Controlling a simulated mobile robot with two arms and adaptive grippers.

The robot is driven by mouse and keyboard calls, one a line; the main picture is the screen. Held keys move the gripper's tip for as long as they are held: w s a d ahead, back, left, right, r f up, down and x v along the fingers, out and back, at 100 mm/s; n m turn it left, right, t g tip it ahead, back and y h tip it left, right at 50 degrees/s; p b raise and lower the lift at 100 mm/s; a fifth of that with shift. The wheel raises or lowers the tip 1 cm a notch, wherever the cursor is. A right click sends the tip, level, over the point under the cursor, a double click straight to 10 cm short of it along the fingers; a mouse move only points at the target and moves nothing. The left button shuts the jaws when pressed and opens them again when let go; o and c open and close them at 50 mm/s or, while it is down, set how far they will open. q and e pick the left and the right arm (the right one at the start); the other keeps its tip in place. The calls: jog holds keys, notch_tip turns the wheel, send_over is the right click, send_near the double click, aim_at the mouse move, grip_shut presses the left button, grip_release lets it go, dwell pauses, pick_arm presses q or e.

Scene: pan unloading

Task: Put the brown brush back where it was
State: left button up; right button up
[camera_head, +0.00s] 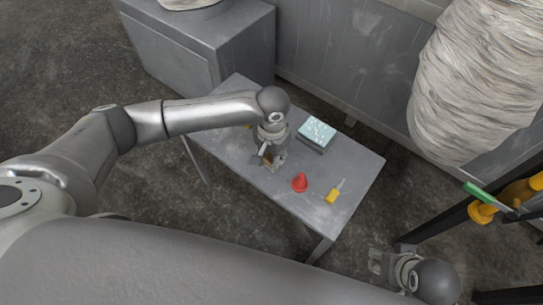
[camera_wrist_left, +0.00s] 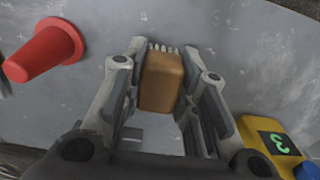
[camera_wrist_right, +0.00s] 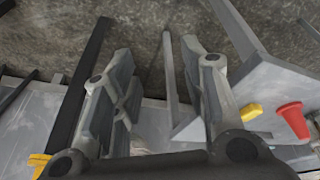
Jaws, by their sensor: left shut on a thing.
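The brown brush (camera_wrist_left: 161,82) is between the fingers of my left gripper (camera_wrist_left: 162,62), with its pale bristles toward the top of the left wrist view. My left gripper (camera_head: 271,160) is shut on it over the grey table (camera_head: 222,135); a bit of brown shows there in the head view. I cannot tell whether the brush touches the table. My right gripper (camera_wrist_right: 157,60) is open and empty, off the table's right side; in the head view its wrist shows at the lower right.
A red cone (camera_head: 299,183) and a yellow-handled tool (camera_head: 332,196) are on the table to the right of the left gripper. A box with a pale teal top (camera_head: 317,131) stands behind them.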

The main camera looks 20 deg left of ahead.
jog(key=shift+f, duration=0.1)
pick_arm(q)
jog(key=o, duration=0.9)
jog(key=shift+f, duration=0.1)
pick_arm(e)
jog(key=shift+w, duration=0.1)
jog(key=shift+f, duration=0.1)
pick_arm(q)
jog(key=shift+r, duration=0.45)
notch_tip(320, 180, up, 10)
jog(key=p, duration=0.3)
jog(key=shift+r+p, duration=0.2)
jog(key=shift+p, duration=0.1)
jog(key=shift+r, duration=0.5)
pick_arm(e)
notch_tip(320, 180, down, 13)
jog(key=shift+a+g, duration=0.15)
jog(key=shift+g, duration=0.25)
pick_arm(q)
jog(key=shift+d, duration=0.1)
